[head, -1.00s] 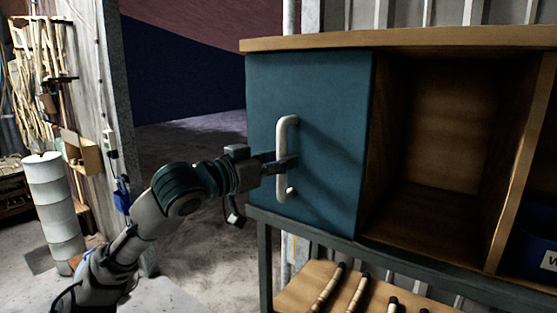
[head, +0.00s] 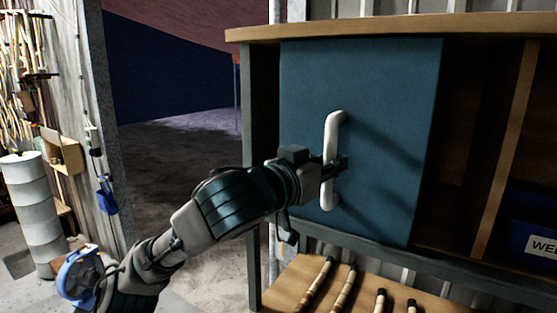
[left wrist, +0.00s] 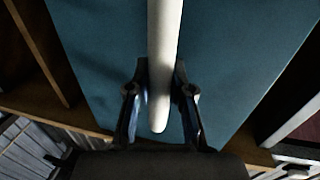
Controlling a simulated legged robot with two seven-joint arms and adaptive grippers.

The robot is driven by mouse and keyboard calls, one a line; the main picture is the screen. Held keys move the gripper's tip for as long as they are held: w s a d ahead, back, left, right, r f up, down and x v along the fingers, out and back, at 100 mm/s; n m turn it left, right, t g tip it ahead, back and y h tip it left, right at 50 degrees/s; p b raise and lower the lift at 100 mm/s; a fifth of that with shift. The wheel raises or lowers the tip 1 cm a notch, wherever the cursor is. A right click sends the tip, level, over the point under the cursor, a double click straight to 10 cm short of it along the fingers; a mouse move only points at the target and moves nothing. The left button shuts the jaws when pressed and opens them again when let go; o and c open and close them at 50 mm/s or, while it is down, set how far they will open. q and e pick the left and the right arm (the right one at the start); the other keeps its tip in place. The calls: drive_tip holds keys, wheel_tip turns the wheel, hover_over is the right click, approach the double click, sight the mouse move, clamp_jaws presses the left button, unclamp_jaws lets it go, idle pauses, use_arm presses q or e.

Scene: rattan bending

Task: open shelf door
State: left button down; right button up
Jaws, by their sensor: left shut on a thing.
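The shelf door (head: 385,100) is a teal sliding panel in the wooden shelf (head: 400,28). A gap shows at its left edge, and the shelf's inside shows to its right. A white upright bar handle (head: 334,130) is fixed on the door. My left gripper (head: 332,170) is shut on the lower part of the handle. In the left wrist view, the two fingers (left wrist: 160,92) stand on either side of the handle (left wrist: 163,50), in front of the teal door (left wrist: 235,60). My right gripper is in no view.
A blue bin (head: 535,225) with a partly visible label sits in the right compartment. Several rattan pieces (head: 318,285) lie on the lower wooden board. A stack of white drums (head: 27,210) stands at the left. The floor between is open.

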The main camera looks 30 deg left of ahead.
use_arm(q)
drive_tip(key=d, duration=0.8)
drive_tip(key=s+d, duration=0.1)
drive_tip(key=d, duration=0.3)
drive_tip(key=shift+r, duration=0.3)
drive_tip(key=shift+a, duration=0.3)
drive_tip(key=shift+d, duration=0.2)
drive_tip(key=c, duration=1.2)
unclamp_jaws()
drive_tip(key=shift+d, duration=0.1)
drive_tip(key=shift+o, duration=1)
drive_tip(key=shift+w+d, duration=0.15)
drive_tip(key=shift+d+f, duration=0.15)
drive_tip(key=shift+d, duration=0.05)
drive_tip(key=v, duration=1.1)
drive_tip(key=shift+s, duration=0.35)
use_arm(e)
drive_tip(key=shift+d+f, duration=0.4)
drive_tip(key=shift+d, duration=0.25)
